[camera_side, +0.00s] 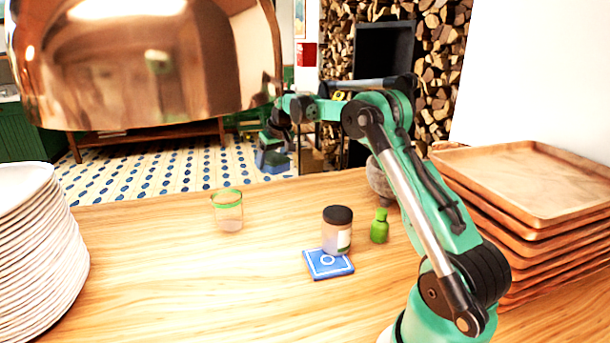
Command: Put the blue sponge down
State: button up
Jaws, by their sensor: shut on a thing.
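My gripper (272,146) hangs at the far end of my arm, small in the view, above the far part of the counter. It is shut on a small blue block, the blue sponge (272,160), at its lower end. The sponge appears held up in the air, with the tiled floor behind it in the picture. The fingers are small and dark, so their exact grip on the sponge is hard to make out.
On the wooden counter (160,270) stand a green-rimmed glass (228,212), a black-lidded jar (337,232), a blue patterned tile (328,263) and a green bottle (379,227). Plates (30,250) and wooden trays (530,190) flank them. A copper hood (145,60) hangs at upper left.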

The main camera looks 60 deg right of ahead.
aim_at(282, 167)
notch_tip(282, 167, down, 12)
jog(key=shift+r, duration=0.25)
jog(key=o, duration=1.3)
jog(key=shift+f, duration=0.1)
jog(key=v, duration=1.2)
